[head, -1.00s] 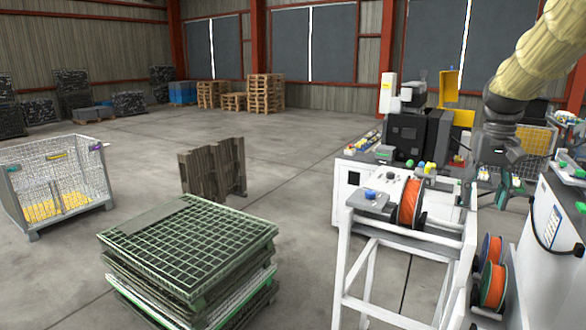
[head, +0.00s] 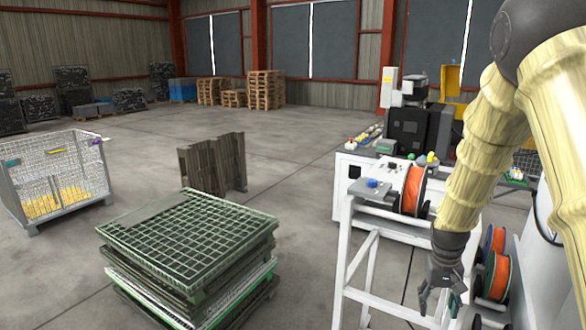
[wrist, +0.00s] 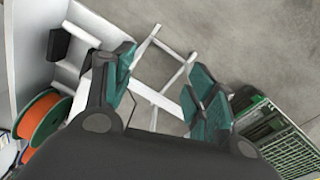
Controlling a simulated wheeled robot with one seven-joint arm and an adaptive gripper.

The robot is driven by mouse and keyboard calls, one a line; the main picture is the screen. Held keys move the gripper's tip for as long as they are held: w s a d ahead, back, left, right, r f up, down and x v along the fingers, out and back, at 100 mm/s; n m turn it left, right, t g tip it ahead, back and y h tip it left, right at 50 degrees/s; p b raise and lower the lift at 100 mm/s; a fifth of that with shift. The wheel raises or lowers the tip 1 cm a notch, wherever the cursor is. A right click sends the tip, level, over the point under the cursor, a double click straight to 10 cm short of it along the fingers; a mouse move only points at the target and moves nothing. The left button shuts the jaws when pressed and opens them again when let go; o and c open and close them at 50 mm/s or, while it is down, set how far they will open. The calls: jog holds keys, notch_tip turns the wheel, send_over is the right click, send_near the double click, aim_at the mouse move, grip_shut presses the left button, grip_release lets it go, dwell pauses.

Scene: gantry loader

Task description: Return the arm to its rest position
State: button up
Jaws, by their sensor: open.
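My gripper (head: 441,300) hangs at the end of my yellow-sleeved arm at the right of the head view, fingers pointing down. It is in front of the white frame stand (head: 362,250), and I cannot tell whether it is clear of it in depth. In the wrist view my gripper (wrist: 160,95) has its teal-padded fingers spread apart with nothing between them. White bars of the stand (wrist: 150,92) and grey floor show behind the fingers.
An orange spool (head: 414,188) sits on the stand's top, and more spools (head: 494,275) hang at its lower right. A stack of green grid pallets (head: 190,240) stands left of the stand. A wire cage (head: 60,175) is at far left. Open floor (head: 290,200) lies between.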

jog(key=s+a+f+b, duration=0.1)
jog(key=s+a+f, duration=0.1)
jog(key=s+f, duration=0.5)
jog(key=s+a+f+n+b, duration=0.1)
jog(key=s+a+f, duration=0.15)
jog(key=f, duration=0.75)
jog(key=s+a+f+b, duration=0.1)
jog(key=s+a+f, duration=0.1)
jog(key=s+f, duration=0.5)
jog(key=s+a+f+b, duration=0.2)
jog(key=s+a+f, duration=0.2)
jog(key=s+f, duration=0.4)
jog(key=s+a+f+n+y+b, duration=0.1)
jog(key=s+a+f, duration=0.3)
jog(key=s, duration=0.9)
notch_tip(320, 180, down, 4)
jog(key=shift+s+a+r+b, duration=0.15)
jog(key=shift+s+a+b, duration=0.1)
jog(key=shift+b, duration=0.5)
jog(key=shift+w, duration=0.1)
jog(key=shift+c, duration=0.4)
